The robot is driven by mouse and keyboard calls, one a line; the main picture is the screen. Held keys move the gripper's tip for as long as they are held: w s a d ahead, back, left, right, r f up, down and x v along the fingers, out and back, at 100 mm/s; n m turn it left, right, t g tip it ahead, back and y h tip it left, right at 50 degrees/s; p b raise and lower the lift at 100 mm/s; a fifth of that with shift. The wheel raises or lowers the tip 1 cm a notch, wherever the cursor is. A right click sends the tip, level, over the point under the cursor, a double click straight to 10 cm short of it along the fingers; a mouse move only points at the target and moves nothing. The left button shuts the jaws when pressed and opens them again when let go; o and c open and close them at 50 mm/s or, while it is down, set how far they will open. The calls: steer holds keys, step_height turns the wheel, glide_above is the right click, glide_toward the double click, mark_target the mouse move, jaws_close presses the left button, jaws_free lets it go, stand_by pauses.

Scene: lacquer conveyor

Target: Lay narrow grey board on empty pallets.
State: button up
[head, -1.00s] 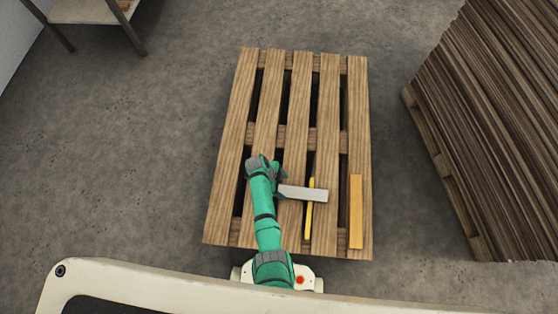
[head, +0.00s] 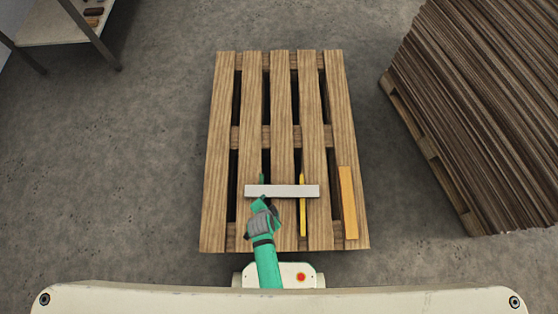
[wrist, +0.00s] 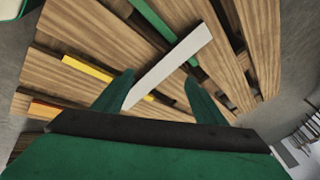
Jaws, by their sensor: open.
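The narrow grey board (head: 282,191) lies crosswise over the slats near the front of the wooden pallet (head: 282,80). It crosses over a yellow strip (head: 303,215) and a green strip (head: 262,180). In the wrist view the grey board (wrist: 175,62) slants away from me, with the green strip (wrist: 150,18) passing beneath it. My gripper (wrist: 160,88) is open, and the board's near end shows between its fingers. In the head view my gripper (head: 262,202) is at the front side of the board's left part. I cannot tell whether a finger touches it.
An orange strip (head: 348,203) lies along the pallet's right slat. A tall stack of brown boards (head: 490,100) stands on another pallet at the right. A shelf table (head: 50,30) with small items is at the top left. The concrete floor left of the pallet is clear.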

steer(key=s+d+r+n+t, duration=0.1)
steer(key=s+r+n+t, duration=0.2)
steer(key=r, duration=1)
steer(key=s+d+r+n+t, duration=0.2)
steer(key=s+r+n+t, duration=0.2)
steer(key=r, duration=0.9)
steer(key=s+d+r+n+t, duration=0.1)
steer(key=s+r+n+t, duration=0.2)
steer(key=r, duration=1)
steer(key=shift+s+d+r+n+y, duration=0.15)
steer(key=shift+s+r+n+y, duration=0.15)
steer(key=shift+s, duration=0.7)
steer(key=shift+c, duration=0.6)
